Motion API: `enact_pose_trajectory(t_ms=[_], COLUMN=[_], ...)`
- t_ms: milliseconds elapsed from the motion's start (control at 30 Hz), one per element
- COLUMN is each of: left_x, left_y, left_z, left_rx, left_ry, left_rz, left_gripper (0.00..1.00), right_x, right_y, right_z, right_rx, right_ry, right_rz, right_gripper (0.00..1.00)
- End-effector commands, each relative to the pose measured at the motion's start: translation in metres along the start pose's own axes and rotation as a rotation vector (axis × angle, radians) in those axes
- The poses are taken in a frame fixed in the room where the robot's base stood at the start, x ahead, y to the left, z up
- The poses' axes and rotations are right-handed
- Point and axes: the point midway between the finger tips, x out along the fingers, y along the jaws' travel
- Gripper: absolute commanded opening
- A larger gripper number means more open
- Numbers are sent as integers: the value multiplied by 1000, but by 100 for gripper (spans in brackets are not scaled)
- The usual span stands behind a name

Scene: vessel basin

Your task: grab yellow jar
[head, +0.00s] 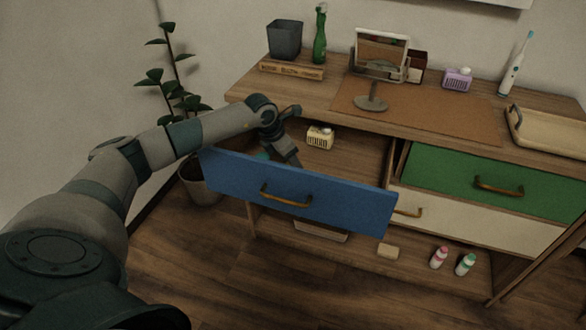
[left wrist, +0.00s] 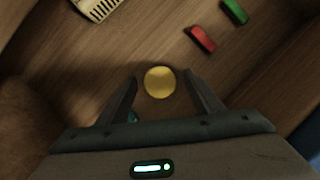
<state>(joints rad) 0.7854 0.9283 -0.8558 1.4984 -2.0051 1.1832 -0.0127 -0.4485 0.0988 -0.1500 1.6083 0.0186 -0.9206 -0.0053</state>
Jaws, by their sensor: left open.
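The yellow jar (left wrist: 159,82) shows in the left wrist view as a round yellow top on the wooden drawer floor. My left gripper (left wrist: 161,82) is open, with one finger on each side of the jar. I cannot tell whether either finger touches it. In the head view my left gripper (head: 287,156) reaches down into the open blue-fronted drawer (head: 330,207). The jar is hidden there behind the drawer front and my arm. My right gripper is in neither view.
In the drawer lie a cream slotted box (head: 320,138), a red item (left wrist: 203,39) and a green item (left wrist: 235,11). A small teal thing (left wrist: 132,117) is by the left finger. The dresser top (head: 340,80) overhangs the drawer's back.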

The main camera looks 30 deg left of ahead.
Motion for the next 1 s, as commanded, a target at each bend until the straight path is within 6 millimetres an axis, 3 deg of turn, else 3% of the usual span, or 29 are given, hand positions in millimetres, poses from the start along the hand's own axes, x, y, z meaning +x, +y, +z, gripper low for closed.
enact_pose_trajectory(t_ms=[200,633,833,1000], left_x=[15,15,15,14], left_y=[0,0,0,0], left_z=[0,0,0,0], left_rx=[-1,0,0,0], left_ry=[1,0,0,0], left_rz=[0,0,0,0], left_gripper=[60,60,14,13], right_x=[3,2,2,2], right_y=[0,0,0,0], right_z=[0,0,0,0], right_rx=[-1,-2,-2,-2], right_ry=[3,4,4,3], right_rz=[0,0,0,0], right_gripper=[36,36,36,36])
